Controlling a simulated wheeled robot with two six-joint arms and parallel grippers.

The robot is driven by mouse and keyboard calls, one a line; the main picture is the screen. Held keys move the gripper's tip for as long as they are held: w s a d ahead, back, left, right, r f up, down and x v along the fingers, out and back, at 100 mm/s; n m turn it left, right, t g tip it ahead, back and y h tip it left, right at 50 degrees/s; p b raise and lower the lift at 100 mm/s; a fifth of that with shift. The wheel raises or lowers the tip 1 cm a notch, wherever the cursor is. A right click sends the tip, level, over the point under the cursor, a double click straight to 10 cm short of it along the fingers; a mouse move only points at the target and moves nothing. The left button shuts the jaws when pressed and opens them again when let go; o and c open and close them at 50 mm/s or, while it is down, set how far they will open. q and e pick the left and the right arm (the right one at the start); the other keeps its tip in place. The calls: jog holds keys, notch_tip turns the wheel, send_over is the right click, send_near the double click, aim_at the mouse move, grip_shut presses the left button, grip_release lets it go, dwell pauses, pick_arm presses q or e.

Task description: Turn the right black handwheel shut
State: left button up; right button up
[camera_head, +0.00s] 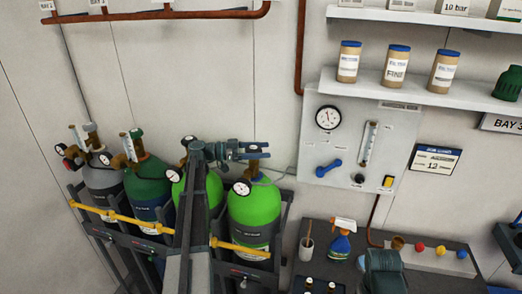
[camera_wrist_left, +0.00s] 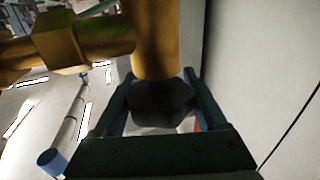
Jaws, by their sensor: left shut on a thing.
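The black handwheel (camera_wrist_left: 160,103) sits below a brass valve body (camera_wrist_left: 155,40) in the left wrist view. My left gripper (camera_wrist_left: 156,100) is shut on it, with one finger on each side. In the head view my left gripper (camera_head: 262,150) is at the valve on top of the rightmost bright green cylinder (camera_head: 255,207). My arm and gripper hide the handwheel there. A round gauge (camera_head: 242,187) hangs at this cylinder's valve. I cannot tell how far the wheel is turned. My right gripper is in neither view.
Another bright green cylinder (camera_head: 178,192), a dark green one (camera_head: 150,183) and a grey one (camera_head: 104,182) stand to the left in a rack behind a yellow bar (camera_head: 112,217). A grey wall panel (camera_head: 345,110) with a gauge is to the right, above a dark bench (camera_head: 440,262).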

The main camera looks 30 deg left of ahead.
pick_arm(q)
jog(key=shift+m+g+h, duration=0.4)
jog(key=shift+m+g, duration=0.1)
jog(key=shift+g, duration=0.2)
jog(key=shift+s, duration=0.15)
jog(key=o, duration=1.3)
jog(key=shift+r+p, duration=0.85)
notch_tip(320, 180, up, 2)
jog(key=shift+p, duration=1)
jog(key=s+d, duration=0.2)
jog(key=s, duration=0.2)
jog(key=s+d+p, duration=0.1)
jog(key=s+d, duration=0.2)
jog(key=s, duration=0.2)
jog(key=s+d+r, duration=0.1)
jog(key=s+d, duration=0.2)
jog(key=s, duration=0.2)
jog(key=shift+r, duration=0.1)
